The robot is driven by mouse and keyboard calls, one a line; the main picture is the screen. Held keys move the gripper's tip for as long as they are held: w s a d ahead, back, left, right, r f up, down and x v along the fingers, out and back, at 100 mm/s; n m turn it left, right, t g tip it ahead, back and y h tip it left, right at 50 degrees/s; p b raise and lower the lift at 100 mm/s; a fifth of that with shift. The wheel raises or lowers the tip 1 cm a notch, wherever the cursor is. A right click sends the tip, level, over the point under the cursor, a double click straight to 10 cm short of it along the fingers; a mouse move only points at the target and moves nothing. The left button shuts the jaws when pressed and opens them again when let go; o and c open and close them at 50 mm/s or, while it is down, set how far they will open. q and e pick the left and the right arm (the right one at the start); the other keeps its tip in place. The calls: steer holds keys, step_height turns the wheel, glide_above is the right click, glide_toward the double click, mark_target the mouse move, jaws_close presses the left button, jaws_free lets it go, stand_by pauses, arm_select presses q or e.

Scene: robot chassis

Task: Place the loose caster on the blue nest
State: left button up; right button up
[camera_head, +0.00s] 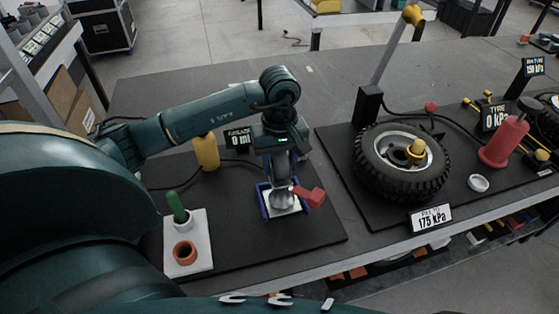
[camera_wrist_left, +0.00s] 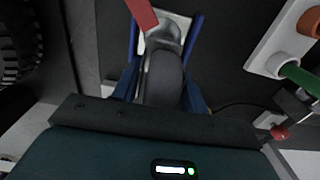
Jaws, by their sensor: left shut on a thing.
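My left gripper (camera_head: 278,160) points down over the dark mat and is shut on the caster (camera_head: 281,188). The caster has a grey wheel, a metal fork and a red lever. The wheel also shows in the left wrist view (camera_wrist_left: 162,78), between the fingers. The blue nest (camera_head: 263,203) is a blue frame around a pale plate, directly under the caster. Its blue side also shows in the wrist view (camera_wrist_left: 194,35). The caster's lower end is within the frame's outline; I cannot tell whether it is fully seated. My right gripper is not in view.
A white block (camera_head: 187,260) with a green-handled tool (camera_head: 177,207) and an orange ring (camera_head: 184,252) stands left of the nest. A yellow cylinder (camera_head: 206,152) and a grease display (camera_head: 238,138) are behind.

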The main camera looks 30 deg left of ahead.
arm_select(q)
steer(key=shift+f, duration=0.15)
steer(key=o, duration=1.3)
steer(key=shift+r, duration=0.4)
step_height(320, 180, up, 12)
steer(key=shift+f, duration=0.2)
